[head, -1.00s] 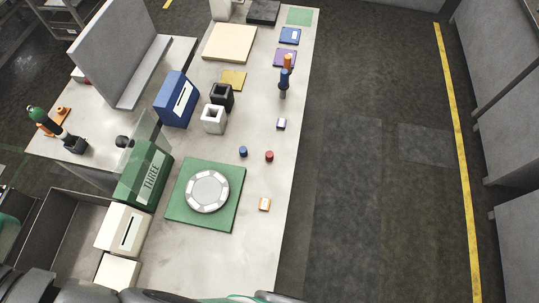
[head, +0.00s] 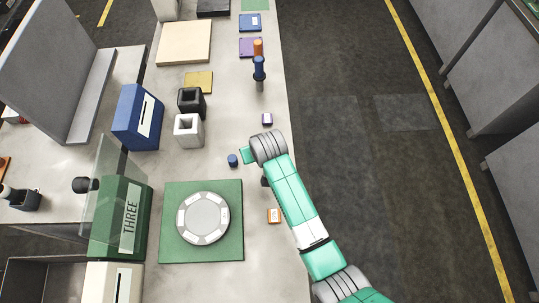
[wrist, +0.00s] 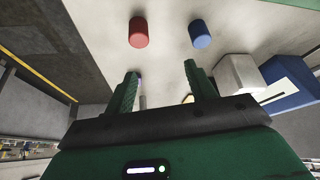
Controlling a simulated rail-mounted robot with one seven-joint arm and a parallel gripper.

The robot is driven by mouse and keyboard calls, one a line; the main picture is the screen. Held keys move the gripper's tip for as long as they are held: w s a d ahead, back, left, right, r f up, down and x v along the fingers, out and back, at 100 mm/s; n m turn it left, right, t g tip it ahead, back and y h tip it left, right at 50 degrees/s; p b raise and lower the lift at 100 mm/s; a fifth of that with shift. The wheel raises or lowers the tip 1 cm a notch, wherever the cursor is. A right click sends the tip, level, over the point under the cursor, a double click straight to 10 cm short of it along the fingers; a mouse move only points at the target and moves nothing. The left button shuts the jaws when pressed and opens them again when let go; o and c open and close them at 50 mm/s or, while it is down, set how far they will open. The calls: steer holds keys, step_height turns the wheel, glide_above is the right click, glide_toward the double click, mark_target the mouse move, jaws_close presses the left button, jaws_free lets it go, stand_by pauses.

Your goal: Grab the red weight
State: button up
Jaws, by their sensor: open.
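The red weight (wrist: 139,33) is a short red cylinder standing on the table, seen in the wrist view beyond the fingertips and left of centre. In the head view it is hidden behind my arm. A similar blue weight (wrist: 200,34) stands to its right, apart from it; it also shows in the head view (head: 233,160), left of my wrist. My gripper (wrist: 160,70) is open, with two green fingers spread and nothing between them. It is apart from both weights.
A green mat (head: 174,244) with a white round disc (head: 203,218) lies left of my arm. White (head: 187,132) and black (head: 191,102) holders and a blue box (head: 128,120) stand farther back.

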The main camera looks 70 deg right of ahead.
steer(key=shift+m+g, duration=0.3)
steer(key=shift+g, duration=0.1)
steer(key=shift+s+d+f+b, duration=0.2)
steer(key=shift+d+f, duration=0.35)
steer(key=shift+f, duration=1.15)
steer(key=shift+s+d+f+b, duration=0.1)
steer(key=shift+d+f+b, duration=0.35)
steer(key=shift+f, duration=1.25)
steer(key=shift+s+d+f+b, duration=0.15)
steer(key=shift+d+f, duration=0.5)
steer(key=shift+f, duration=1.05)
steer(key=c, duration=1.1)
steer(key=shift+o, duration=0.2)
steer(key=shift+r, duration=0.1)
steer(key=shift+r, duration=0.3)
steer(key=r, duration=0.3)
steer(key=shift+s+a+y+p, duration=0.2)
steer(key=shift+s+y+p, duration=0.05)
steer(key=shift+y+p, duration=0.1)
steer(key=s+a, duration=0.3)
steer(key=s, duration=0.1)
steer(key=s+a+r, duration=0.1)
steer(key=s+a, duration=0.2)
steer(key=s, duration=0.1)
steer(key=s+a+p, duration=0.1)
steer(key=s+a, duration=0.2)
steer(key=s, duration=0.1)
steer(key=shift+s+a+r, duration=0.15)
